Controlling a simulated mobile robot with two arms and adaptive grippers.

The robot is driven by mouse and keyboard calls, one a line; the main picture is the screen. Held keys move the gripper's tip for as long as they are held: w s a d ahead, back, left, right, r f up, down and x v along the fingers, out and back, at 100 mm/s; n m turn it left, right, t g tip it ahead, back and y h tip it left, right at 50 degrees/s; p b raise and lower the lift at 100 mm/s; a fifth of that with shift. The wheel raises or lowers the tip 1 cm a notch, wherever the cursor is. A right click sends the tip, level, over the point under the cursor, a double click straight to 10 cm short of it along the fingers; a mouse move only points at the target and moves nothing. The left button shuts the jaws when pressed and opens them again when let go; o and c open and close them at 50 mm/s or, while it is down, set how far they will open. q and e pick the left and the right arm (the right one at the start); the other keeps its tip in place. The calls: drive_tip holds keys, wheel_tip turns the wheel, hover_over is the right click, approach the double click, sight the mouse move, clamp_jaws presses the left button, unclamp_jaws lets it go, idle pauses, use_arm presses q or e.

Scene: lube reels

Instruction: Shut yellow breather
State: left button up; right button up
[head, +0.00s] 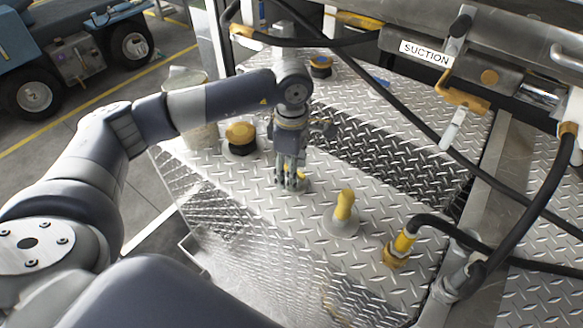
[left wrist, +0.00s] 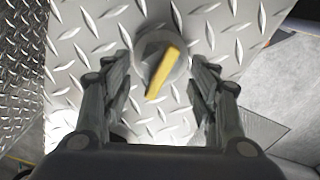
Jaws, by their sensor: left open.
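A yellow bar handle on a round grey base (left wrist: 163,72), seemingly the yellow breather, stands on the diamond-plate top in the left wrist view. The handle lies at a slant, between the two fingers and apart from both. In the head view my left gripper (head: 290,183) points straight down over it, and the fingers hide most of the handle. The gripper is open and empty. My right gripper is not in view.
A second yellow handle on a round base (head: 343,209) stands to the right. A yellow-capped black fitting (head: 240,137) is at left, another (head: 320,66) behind. A black hose with a yellow fitting (head: 400,247) and a SUCTION label (head: 426,53) are at right.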

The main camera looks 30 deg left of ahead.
use_arm(q)
wheel_tip(320, 180, up, 12)
idle(0.4)
drive_tip(key=shift+f, duration=0.15)
idle(1.3)
